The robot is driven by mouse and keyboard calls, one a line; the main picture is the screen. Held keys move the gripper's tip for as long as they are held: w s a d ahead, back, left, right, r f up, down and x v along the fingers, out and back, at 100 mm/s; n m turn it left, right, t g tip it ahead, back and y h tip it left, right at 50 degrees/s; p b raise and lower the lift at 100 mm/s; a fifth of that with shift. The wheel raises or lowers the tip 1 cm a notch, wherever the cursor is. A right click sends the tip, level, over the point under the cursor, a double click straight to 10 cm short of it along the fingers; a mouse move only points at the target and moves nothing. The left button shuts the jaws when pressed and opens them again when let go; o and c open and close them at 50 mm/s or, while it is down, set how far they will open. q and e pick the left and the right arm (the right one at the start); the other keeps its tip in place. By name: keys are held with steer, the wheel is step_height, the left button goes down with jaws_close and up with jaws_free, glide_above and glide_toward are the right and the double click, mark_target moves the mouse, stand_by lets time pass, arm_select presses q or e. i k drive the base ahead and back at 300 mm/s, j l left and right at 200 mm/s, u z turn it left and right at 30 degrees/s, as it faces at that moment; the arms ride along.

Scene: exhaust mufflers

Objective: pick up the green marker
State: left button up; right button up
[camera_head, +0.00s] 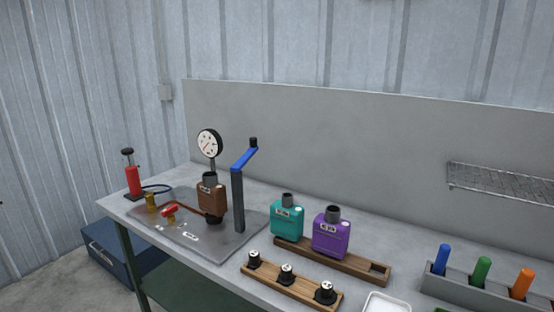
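The green marker (481,271) stands upright in a grey holder (455,288) at the right of the bench. A blue marker (441,259) stands to its left and an orange marker (522,283) to its right, each a little apart from it. The lower part of the green marker is hidden by the holder's front wall. Neither of my grippers shows in the head view.
A wire shelf (500,182) hangs on the back panel above the markers. A white tray (386,303) lies left of the holder. Teal (287,221) and purple (331,236) mufflers stand on a wooden rack. A gauge (209,143) and blue-handled lever (245,158) stand further left.

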mark_target(484, 263)
steer(key=z, duration=1.45)
steer(key=u, duration=1.75)
steer(key=z, duration=1.7)
steer(key=i+l+z, duration=0.1)
steer(key=l, duration=0.3)
steer(key=i+l, duration=0.2)
steer(key=l, duration=0.2)
steer(key=i+l+z, duration=0.15)
steer(key=l, duration=0.25)
